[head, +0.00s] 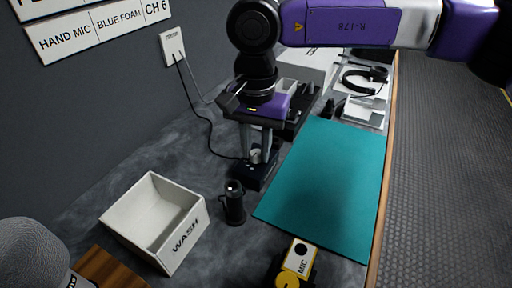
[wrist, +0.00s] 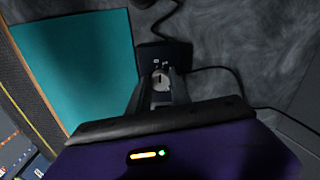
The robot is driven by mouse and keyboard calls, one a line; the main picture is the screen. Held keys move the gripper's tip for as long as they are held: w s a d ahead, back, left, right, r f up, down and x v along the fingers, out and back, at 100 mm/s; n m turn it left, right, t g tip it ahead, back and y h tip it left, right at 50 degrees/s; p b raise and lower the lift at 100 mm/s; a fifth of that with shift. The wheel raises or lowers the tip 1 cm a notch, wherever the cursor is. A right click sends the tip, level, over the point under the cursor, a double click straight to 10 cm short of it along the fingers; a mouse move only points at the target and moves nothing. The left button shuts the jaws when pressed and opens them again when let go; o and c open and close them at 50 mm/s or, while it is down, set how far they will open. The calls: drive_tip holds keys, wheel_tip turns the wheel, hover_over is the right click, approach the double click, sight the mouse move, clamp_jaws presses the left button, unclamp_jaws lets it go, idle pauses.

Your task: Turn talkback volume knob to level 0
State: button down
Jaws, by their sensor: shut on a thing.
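The talkback box is a small dark box (head: 250,180) on the grey counter, left of the teal mat, with a cable running from it. Its volume knob (head: 256,156) is round and pale. My gripper (head: 258,150) points down over the box and is shut on the knob. In the wrist view the knob (wrist: 160,80) sits between my two fingers, with a dark pointer line on its face. Small white marks show on the dark panel (wrist: 158,52) beside it, too small to read. The level the pointer stands at cannot be told.
A white WASH bin (head: 157,222) and a black cylinder (head: 233,203) stand in front of the box. The teal mat (head: 330,185) is bare. A MIC tag (head: 300,255) lies near the front. Headphones (head: 362,80) and trays are at the back. A grey foam microphone (head: 32,252) is at lower left.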

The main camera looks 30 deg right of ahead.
sight(256, 153)
idle(0.4)
drive_tip(key=c, duration=1.2)
unclamp_jaws()
drive_tip(key=shift+o, duration=0.2)
drive_tip(key=shift+r, duration=0.1)
wheel_tip(256, 153, up, 8)
drive_tip(key=shift+f+p, duration=0.15)
drive_tip(key=shift+p, duration=0.2)
